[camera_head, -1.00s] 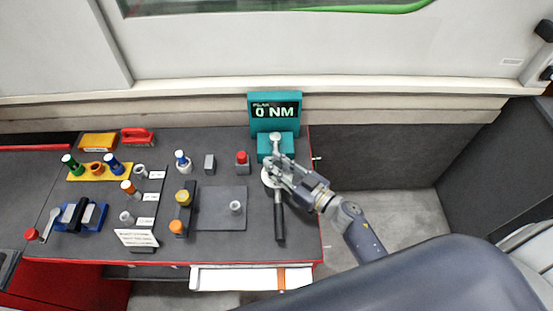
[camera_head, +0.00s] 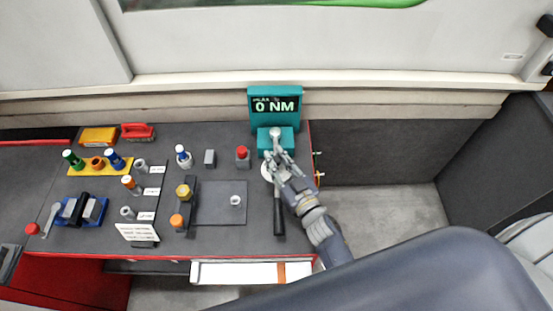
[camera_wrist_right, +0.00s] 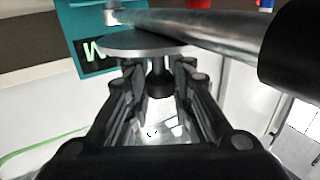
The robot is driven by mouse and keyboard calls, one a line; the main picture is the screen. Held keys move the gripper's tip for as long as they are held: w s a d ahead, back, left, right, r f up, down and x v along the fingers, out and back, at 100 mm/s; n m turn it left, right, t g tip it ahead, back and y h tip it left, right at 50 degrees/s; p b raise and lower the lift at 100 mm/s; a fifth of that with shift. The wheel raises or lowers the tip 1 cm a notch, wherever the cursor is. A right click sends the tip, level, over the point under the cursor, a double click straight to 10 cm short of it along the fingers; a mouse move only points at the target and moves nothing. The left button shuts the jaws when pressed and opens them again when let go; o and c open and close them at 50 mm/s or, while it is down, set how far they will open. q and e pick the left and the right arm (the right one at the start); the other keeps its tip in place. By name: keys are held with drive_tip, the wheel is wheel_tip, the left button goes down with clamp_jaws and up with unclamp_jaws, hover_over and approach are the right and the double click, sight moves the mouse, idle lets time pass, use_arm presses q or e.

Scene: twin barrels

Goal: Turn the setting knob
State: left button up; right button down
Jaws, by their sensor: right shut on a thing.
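A torque wrench lies at the right end of the bench, with a round silver head (camera_head: 266,171) and a black handle (camera_head: 279,216) toward the front edge. My right gripper (camera_head: 280,160) is at this head, below the teal tester (camera_head: 288,143), whose screen (camera_head: 275,106) reads 0 NM. In the right wrist view, my fingers (camera_wrist_right: 160,95) are closed around a small dark knob (camera_wrist_right: 160,80) under the silver disc (camera_wrist_right: 140,43). The shaft (camera_wrist_right: 205,32) runs off to the right. My fingers partly hide the wrench head in the head view. My left gripper is not in view.
A grey mat (camera_head: 219,217) with a small socket (camera_head: 235,200) lies left of the wrench. Several coloured parts, a yellow rack (camera_head: 90,170) and a small sign (camera_head: 137,232) stand farther left. Open floor (camera_head: 385,205) lies right of the bench.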

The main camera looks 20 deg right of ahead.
drive_tip(key=shift+f, duration=0.15)
drive_tip(key=c, duration=1.6)
unclamp_jaws()
drive_tip(key=shift+o, duration=1)
drive_tip(key=shift+s, duration=0.1)
drive_tip(key=s+d, duration=0.2)
drive_tip(key=s, duration=0.9)
drive_tip(key=shift+s+d, duration=0.15)
drive_tip(key=shift+s, duration=0.25)
